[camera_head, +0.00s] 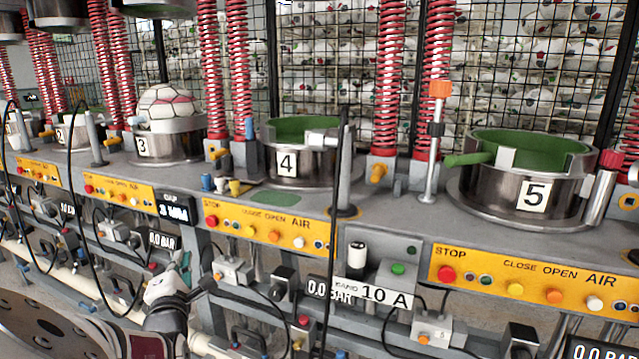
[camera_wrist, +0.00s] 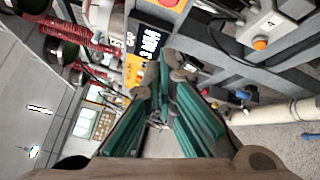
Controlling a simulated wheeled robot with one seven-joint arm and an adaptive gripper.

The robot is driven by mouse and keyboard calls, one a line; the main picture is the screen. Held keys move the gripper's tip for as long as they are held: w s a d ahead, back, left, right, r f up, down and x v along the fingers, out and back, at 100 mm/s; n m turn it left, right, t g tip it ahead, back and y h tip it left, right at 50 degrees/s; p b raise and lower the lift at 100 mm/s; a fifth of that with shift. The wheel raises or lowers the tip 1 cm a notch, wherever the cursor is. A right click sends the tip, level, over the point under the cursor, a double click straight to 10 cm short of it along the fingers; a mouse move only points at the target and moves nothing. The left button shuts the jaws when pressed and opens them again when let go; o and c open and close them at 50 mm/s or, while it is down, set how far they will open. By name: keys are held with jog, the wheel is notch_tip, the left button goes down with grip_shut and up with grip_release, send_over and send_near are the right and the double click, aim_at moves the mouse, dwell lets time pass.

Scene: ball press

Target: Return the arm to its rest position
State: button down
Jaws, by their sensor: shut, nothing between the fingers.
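My gripper (camera_wrist: 165,75) shows in the wrist view with its teal-padded fingers drawn together at the tips and nothing between them. In the head view, part of my arm is at the lower left, in front of the press bench and below the yellow button panels. My gripper is apart from the ball and the press moulds. The fingertips are small and hard to make out in the head view.
A white and red ball (camera_head: 168,103) sits in mould 3 (camera_head: 165,148). Green-lined moulds 4 (camera_head: 290,165) and 5 (camera_head: 533,205) stand to the right. Button panels (camera_head: 268,228), hoses and valves line the bench front. A pale pipe (camera_wrist: 285,112) and frame bars are near the gripper.

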jog(key=w+d+r+m+g+h, duration=0.15)
jog(key=d+m+g, duration=0.7)
jog(key=d, duration=1.05)
jog(key=s+d+r+m+g, duration=0.25)
jog(key=s+d+m, duration=0.25)
jog(key=s+d, duration=0.45)
jog(key=s+d+r+m+g, duration=0.2)
jog(key=s+d+r+m, duration=0.25)
jog(key=s+d, duration=0.5)
jog(key=s+d+f+m+g+h, duration=0.15)
jog(key=s+d+m, duration=0.3)
jog(key=s, duration=0.75)
jog(key=s+d+m+g+h, duration=0.25)
jog(key=s+d, duration=0.35)
jog(key=s, duration=0.5)
notch_tip(320, 180, up, 21)
jog(key=t+p, duration=0.3)
jog(key=p, duration=1.7)
jog(key=shift+r+t, duration=0.2)
jog(key=shift+t, duration=0.1)
